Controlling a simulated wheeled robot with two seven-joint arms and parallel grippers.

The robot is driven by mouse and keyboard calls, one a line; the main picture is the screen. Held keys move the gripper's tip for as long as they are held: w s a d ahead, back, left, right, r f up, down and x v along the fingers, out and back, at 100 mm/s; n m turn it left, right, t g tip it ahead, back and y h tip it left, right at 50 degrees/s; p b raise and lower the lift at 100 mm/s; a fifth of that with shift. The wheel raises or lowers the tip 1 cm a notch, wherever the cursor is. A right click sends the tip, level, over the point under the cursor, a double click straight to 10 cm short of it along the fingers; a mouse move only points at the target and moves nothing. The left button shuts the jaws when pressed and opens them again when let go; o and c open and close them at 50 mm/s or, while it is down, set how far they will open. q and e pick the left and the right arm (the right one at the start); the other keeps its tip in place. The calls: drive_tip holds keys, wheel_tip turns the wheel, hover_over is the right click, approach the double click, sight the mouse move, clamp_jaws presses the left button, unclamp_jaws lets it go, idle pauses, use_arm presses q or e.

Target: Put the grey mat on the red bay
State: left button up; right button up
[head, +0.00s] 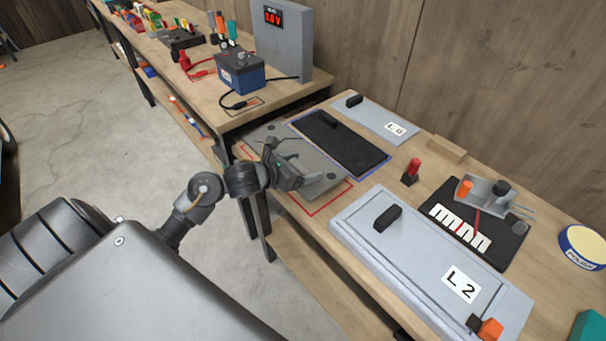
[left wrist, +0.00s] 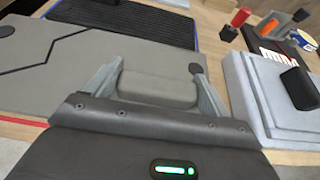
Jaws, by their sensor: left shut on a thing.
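The grey mat (head: 318,164), with dark lines and dark round spots, lies at or just above the table over the red-outlined bay (head: 318,203). The red outline shows past its front and left edges; I cannot tell whether the mat touches the table. It also shows in the left wrist view (left wrist: 85,75). My left gripper (head: 292,181) is shut on the mat's raised grey block (left wrist: 158,88), with one finger on each side. The gripper and arm hide part of the mat in the head view. My right gripper is not in view.
A black mat (head: 353,147) in a blue outline lies just behind. Pale panels L0 (head: 372,115) and L2 (head: 380,247) lie beyond and to the right. A red-topped post (head: 412,171) stands on the table. A blue battery (head: 240,74) stands on the farther bench.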

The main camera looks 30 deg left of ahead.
use_arm(q)
drive_tip(key=shift+w+d+f, duration=0.15)
drive_tip(key=shift+w+f, duration=0.1)
wheel_tip(320, 180, down, 2)
drive_tip(key=shift+f+p, duration=0.1)
drive_tip(key=shift+p, duration=0.5)
drive_tip(key=shift+f, duration=0.4)
drive_tip(key=shift+f, duration=0.1)
drive_tip(key=o, duration=1.2)
drive_tip(key=shift+o, duration=0.2)
